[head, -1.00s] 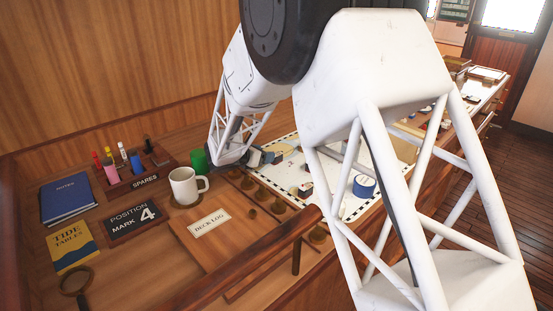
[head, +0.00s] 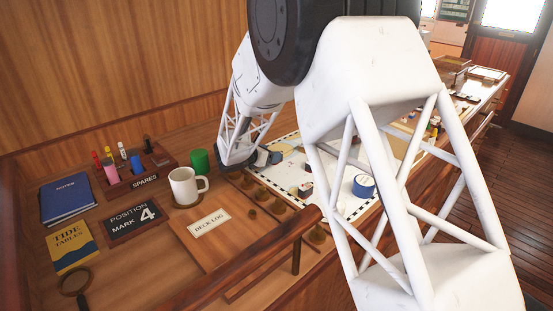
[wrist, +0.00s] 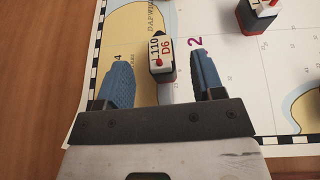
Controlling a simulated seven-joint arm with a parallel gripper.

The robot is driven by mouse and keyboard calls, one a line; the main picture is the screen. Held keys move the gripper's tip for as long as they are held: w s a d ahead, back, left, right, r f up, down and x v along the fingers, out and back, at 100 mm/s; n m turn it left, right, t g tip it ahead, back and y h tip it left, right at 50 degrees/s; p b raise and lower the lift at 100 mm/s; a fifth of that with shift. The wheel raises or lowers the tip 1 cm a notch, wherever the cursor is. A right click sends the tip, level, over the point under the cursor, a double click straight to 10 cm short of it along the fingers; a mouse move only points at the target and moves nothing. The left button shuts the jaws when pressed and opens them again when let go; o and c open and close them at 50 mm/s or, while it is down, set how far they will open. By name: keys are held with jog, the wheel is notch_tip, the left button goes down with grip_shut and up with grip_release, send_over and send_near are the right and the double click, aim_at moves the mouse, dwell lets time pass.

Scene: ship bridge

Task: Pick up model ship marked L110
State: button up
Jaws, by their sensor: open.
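My gripper (wrist: 160,58) is open, with one blue finger to the left of the ship and one to the right. The ship is between the fingers, with gaps on both sides and a wider one on the right. In the head view my gripper (head: 264,158) is over the near left part of the chart, and I cannot make out the L110 ship there.
Another model ship (wrist: 258,14), dark with a red band, stands up and right of my gripper. In the head view a blue tape roll (head: 364,186) lies on the chart. A green cup (head: 199,160) and white mug (head: 185,187) stand left of my gripper.

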jog(key=shift+x, duration=2.2)
jog(key=shift+f, duration=0.15)
jog(key=c, duration=1)
jog(key=shift+r, duration=1.75)
jog(key=s+d, duration=0.1)
jog(key=s, duration=0.4)
jog(key=s+d+r, duration=0.1)
jog(key=s, duration=0.4)
jog(key=s+d, duration=0.1)
jog(key=s, duration=0.4)
jog(key=shift+s+d+r, duration=0.25)
jog(key=shift+d, duration=0.1)
